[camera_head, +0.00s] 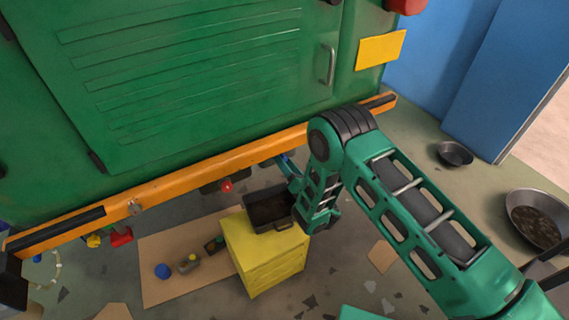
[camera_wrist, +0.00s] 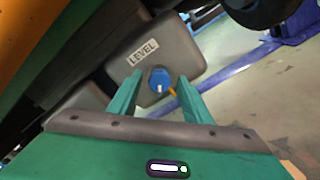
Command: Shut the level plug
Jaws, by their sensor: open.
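The level plug (camera_wrist: 160,78) is a round blue cap with a pale mark, on a grey housing (camera_wrist: 180,45) with a white "LEVEL" label (camera_wrist: 143,52) in the wrist view. A small orange piece shows at its lower right. My gripper (camera_wrist: 157,88) is open, its two green fingers on either side of the plug in the picture. I cannot tell whether they touch it. In the head view my arm reaches down beside the orange bumper; the plug and my fingertips are hidden there.
The green vehicle body with its orange bumper (camera_head: 190,181) overhangs the work spot. A yellow box (camera_head: 265,257) with a dark tray (camera_head: 265,208) on it stands close to my arm. A cardboard sheet (camera_head: 160,286) holds small parts. Dark pans (camera_head: 455,154) lie at the right.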

